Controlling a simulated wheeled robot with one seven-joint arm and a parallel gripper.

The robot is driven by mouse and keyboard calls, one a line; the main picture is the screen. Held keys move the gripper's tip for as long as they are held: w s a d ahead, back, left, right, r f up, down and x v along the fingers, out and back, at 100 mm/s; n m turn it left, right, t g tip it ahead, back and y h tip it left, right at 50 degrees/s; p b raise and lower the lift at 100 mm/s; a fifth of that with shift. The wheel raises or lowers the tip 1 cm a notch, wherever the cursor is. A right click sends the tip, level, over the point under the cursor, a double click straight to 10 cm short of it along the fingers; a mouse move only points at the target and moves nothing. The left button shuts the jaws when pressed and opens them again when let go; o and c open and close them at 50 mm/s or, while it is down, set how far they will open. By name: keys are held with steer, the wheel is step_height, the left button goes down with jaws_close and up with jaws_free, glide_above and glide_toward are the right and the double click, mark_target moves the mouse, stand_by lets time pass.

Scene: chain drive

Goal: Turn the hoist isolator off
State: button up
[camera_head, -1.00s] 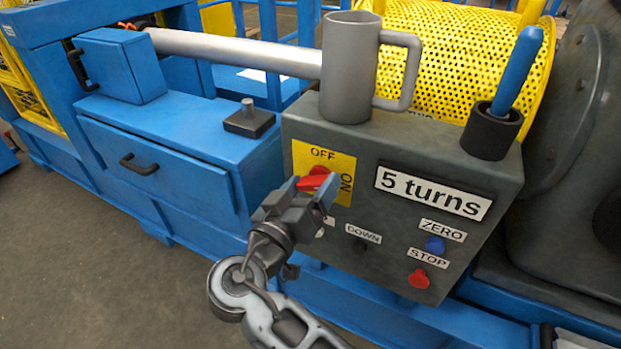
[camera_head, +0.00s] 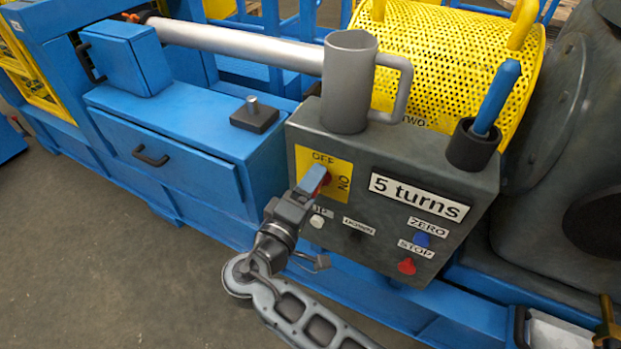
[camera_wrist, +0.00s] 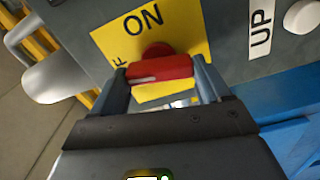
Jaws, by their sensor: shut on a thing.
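The hoist isolator is a red handle (camera_wrist: 160,72) on a yellow plate (camera_wrist: 190,28) with OFF and ON labels. The plate (camera_head: 338,164) is on the front of a dark grey control box. My gripper (camera_wrist: 165,82) is shut on the red handle, with one finger at each end of it. In the wrist view a white mark is at the handle's left end, on the side of the partly hidden OFF label. The ON label is above the handle there. In the head view my gripper (camera_head: 314,181) hides most of the handle.
The control box (camera_head: 300,140) carries a grey mug (camera_head: 348,85) and a dark cup (camera_head: 472,148) with a blue rod. Below the "5 turns" sign are a blue button (camera_head: 421,240) and a red button (camera_head: 407,266). A white button (camera_wrist: 302,17) is by the UP label.

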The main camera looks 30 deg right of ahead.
steer(key=shift+w+d+n+p, duration=0.1)
steer(key=shift+n+p, duration=0.65)
steer(key=shift+n, duration=0.35)
steer(key=o, duration=1)
steer(key=shift+v, duration=3.9)
steer(key=shift+f, duration=0.1)
